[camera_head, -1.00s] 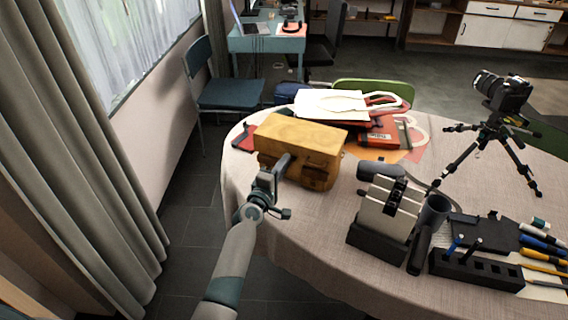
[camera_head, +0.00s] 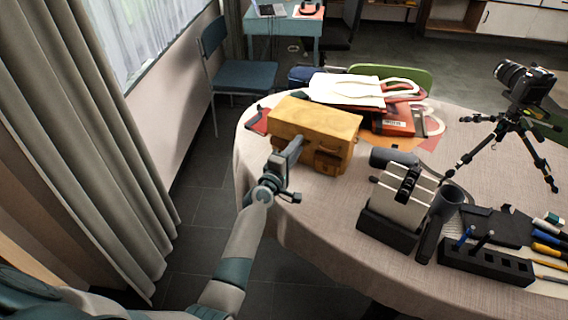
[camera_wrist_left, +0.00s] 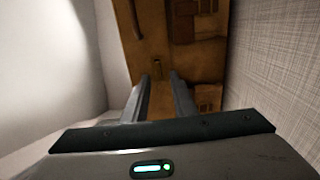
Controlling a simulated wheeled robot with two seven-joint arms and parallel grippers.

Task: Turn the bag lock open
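The mustard-yellow bag (camera_head: 318,118) stands upright at the left part of the round table, its front with pockets towards me. My left gripper (camera_head: 297,143) is close in front of the bag's front face in the head view and covers part of it. In the left wrist view the bag's front (camera_wrist_left: 150,30) appears turned sideways. A small dark fitting (camera_wrist_left: 158,62), which looks like the bag lock, lies just beyond the fingertips. My left gripper (camera_wrist_left: 160,78) is open, with an empty gap between its fingers. Contact with the bag cannot be made out. My right gripper is not in view.
White and red tote bags (camera_head: 350,90) lie behind the bag. A grey-and-black device (camera_head: 403,205) and a black pen holder (camera_head: 487,262) stand to the right on the table (camera_head: 320,225). A camera on a tripod (camera_head: 525,90) stands at the far right. A grey curtain hangs left.

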